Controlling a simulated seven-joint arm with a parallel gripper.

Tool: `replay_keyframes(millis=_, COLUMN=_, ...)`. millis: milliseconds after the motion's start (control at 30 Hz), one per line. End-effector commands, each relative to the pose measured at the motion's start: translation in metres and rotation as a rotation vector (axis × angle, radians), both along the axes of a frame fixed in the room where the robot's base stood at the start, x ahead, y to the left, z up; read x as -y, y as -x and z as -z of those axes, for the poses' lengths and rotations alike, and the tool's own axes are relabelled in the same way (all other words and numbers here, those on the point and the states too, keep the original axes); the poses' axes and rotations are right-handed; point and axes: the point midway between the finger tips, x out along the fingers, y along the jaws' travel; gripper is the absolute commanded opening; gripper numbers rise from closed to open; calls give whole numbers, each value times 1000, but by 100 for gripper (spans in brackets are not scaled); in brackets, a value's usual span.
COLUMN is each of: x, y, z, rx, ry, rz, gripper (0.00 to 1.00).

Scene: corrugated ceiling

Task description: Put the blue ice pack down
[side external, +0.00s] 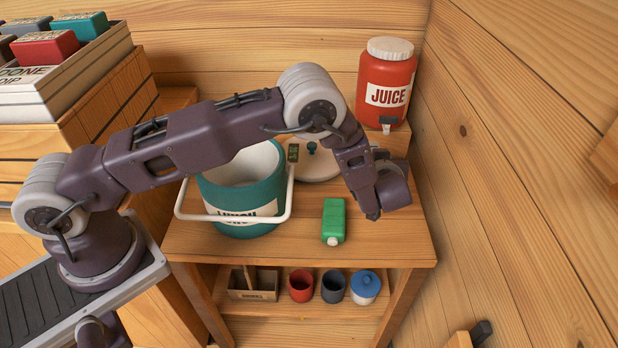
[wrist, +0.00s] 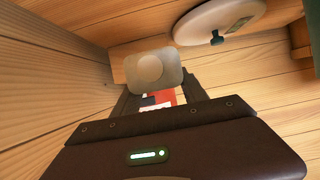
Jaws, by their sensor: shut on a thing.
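My gripper (side external: 373,212) hangs over the right part of the wooden table, right of a green capped block (side external: 333,221) lying there. In the wrist view my gripper (wrist: 158,98) is shut on an ice pack (wrist: 153,68), seen end-on as a rounded block with a round disc. It looks pale grey there; no blue shows on it. In the side view the ice pack is hidden by my gripper, so I cannot tell whether it touches the table.
A teal lunch bucket (side external: 215,192) with a white handle stands left. Its white lid (side external: 318,165) lies behind. A red juice jug (side external: 385,82) stands at the back right by the wall. Cups (side external: 301,285) stand on the lower shelf. The table's front right is clear.

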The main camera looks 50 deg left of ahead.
Motion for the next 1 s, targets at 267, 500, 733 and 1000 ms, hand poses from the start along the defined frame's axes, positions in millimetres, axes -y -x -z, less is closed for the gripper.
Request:
replay_keyframes(millis=267, x=0, y=-1, z=58, rx=1, ry=-2, rz=3, gripper=0)
replay_keyframes(millis=500, x=0, y=-1, z=95, rx=3, ry=0, rz=1, gripper=0)
replay_keyframes(millis=733, x=0, y=-1, z=95, rx=3, ry=0, rz=1, gripper=0)
replay_keyframes(millis=1000, x=1, y=-1, z=98, rx=1, ry=1, rz=1, gripper=72)
